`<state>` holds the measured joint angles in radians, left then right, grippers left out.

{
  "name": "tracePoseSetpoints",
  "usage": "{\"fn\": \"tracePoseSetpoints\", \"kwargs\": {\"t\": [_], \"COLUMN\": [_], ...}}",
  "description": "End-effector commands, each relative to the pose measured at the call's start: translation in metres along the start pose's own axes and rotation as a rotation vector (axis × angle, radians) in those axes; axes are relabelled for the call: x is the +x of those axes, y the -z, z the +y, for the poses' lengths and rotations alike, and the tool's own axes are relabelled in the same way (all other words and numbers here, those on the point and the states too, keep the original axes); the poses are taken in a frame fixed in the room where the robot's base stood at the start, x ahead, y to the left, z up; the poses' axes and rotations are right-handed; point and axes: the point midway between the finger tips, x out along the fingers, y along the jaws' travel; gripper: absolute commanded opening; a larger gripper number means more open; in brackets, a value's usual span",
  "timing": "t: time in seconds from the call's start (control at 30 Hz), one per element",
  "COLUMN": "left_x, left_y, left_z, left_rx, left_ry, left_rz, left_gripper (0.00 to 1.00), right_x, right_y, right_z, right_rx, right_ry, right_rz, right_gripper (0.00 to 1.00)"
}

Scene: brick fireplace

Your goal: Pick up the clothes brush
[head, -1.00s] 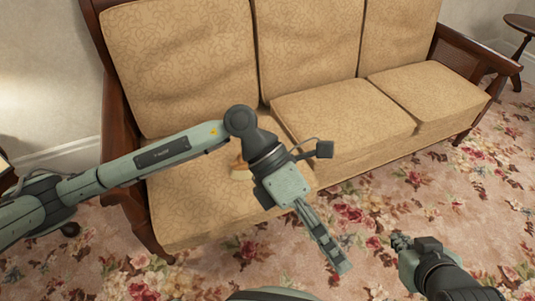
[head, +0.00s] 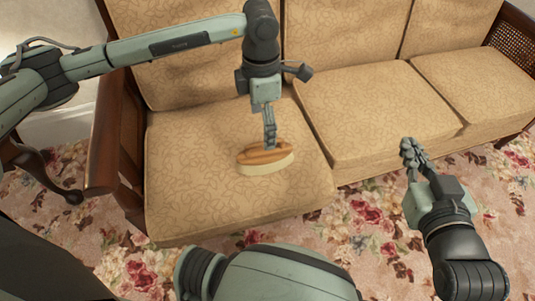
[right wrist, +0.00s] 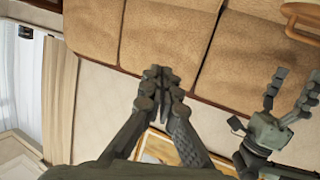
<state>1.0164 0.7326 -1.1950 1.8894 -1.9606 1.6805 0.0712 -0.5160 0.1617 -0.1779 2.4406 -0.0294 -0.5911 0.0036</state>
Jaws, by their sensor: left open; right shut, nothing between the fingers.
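The clothes brush (head: 256,158) has a brown wooden back and pale bristles. It lies bristles down on the left seat cushion of the sofa (head: 190,185). My left gripper (head: 269,143) points down at the brush, its fingertips overlapping the brush's top in the head view; I cannot tell whether they touch. Its open fingers show apart in the right wrist view (right wrist: 290,90). My right gripper (head: 408,150) is shut and empty, off to the right in front of the sofa; its closed fingers also show in the right wrist view (right wrist: 160,82).
The sofa's dark wooden left arm (head: 108,140) stands near my left arm. The backrest cushions (head: 345,40) rise behind the brush. The middle seat cushion (head: 375,105) is bare. Floral carpet (head: 370,215) lies in front of the sofa.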

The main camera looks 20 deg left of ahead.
Motion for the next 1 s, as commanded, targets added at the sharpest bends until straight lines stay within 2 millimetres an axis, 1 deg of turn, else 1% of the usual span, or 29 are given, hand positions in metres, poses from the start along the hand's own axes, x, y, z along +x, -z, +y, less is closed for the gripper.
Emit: {"fn": "tracePoseSetpoints", "kwargs": {"t": [0.03, 0.07, 0.1, 0.17, 0.2, 0.3, 0.4, 0.5, 0.63, 0.87, 1.0], "left_x": [0.013, 0.016, 0.021, 0.028, 0.032, 0.04, 0.045, 0.048, 0.057, 0.083, 0.105], "left_y": [0.0, 0.0, 0.0, 0.0, 0.0, -0.001, -0.001, -0.001, -0.001, -0.002, -0.006], "left_z": [0.0, 0.0, 0.0, -0.001, -0.001, -0.001, -0.001, -0.001, -0.001, 0.0, 0.002], "left_rx": [0.0, 0.001, 0.001, 0.001, 0.001, 0.001, 0.001, 0.001, 0.001, 0.001, 0.0], "left_ry": [0.001, 0.001, 0.001, 0.001, 0.001, 0.001, 0.001, 0.002, 0.003, 0.003, 0.004], "left_rz": [0.0, 0.0, -0.001, -0.001, -0.001, -0.001, -0.002, -0.002, -0.001, -0.001, 0.0], "left_gripper": [0.85, 0.85, 0.85, 0.85, 0.85, 0.85, 0.85, 0.85, 0.85, 0.85, 0.85], "right_x": [0.002, 0.001, -0.003, -0.012, -0.021, -0.044, -0.065, -0.078, -0.087, -0.094, -0.102], "right_y": [0.017, 0.031, 0.05, 0.078, 0.095, 0.129, 0.15, 0.162, 0.168, 0.172, 0.175], "right_z": [-0.009, -0.015, -0.021, -0.03, -0.034, -0.041, -0.045, -0.046, -0.045, -0.043, -0.04], "right_rx": [0.011, 0.018, 0.029, 0.048, 0.061, 0.09, 0.113, 0.127, 0.134, 0.135, 0.135], "right_ry": [0.018, 0.028, 0.041, 0.059, 0.068, 0.087, 0.098, 0.102, 0.103, 0.097, 0.091], "right_rz": [0.108, 0.177, 0.272, 0.412, 0.501, 0.688, 0.823, 0.901, 0.954, 1.013, 1.071], "right_gripper": [0.0, 0.0, 0.0, 0.0, 0.0, 0.0, 0.0, 0.0, 0.0, 0.0, 0.0]}}
